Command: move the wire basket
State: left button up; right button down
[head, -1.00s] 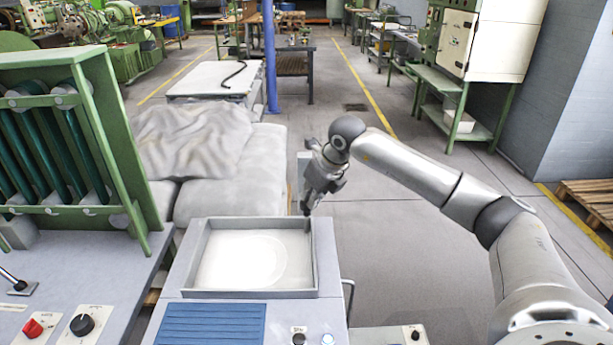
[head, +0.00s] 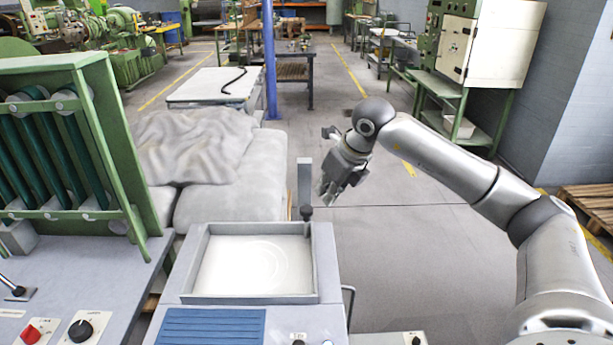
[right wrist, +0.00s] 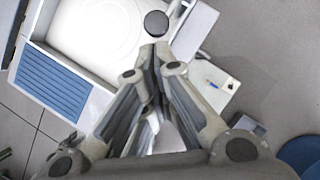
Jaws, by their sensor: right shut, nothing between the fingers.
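I see no wire basket in either view. My right gripper (head: 327,196) is shut and empty, in the air just right of and behind the shallow tray (head: 187,262) on the grey machine. In the right wrist view my gripper's fingers (right wrist: 153,52) come together near a black knob (right wrist: 156,24). That knob (head: 306,213) stands at the tray's right rim, apart from the fingers in the head view. My left gripper is out of view.
A green roller frame (head: 110,150) stands at the left beside control knobs. Grey covered blocks (head: 230,195) lie behind the tray. A blue post (head: 269,60) rises farther back. Open floor (head: 420,215) lies to the right, with a wooden pallet (head: 588,203) by the wall.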

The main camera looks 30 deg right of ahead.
jog(key=v, duration=0.7)
jog(key=shift+f, duration=0.1)
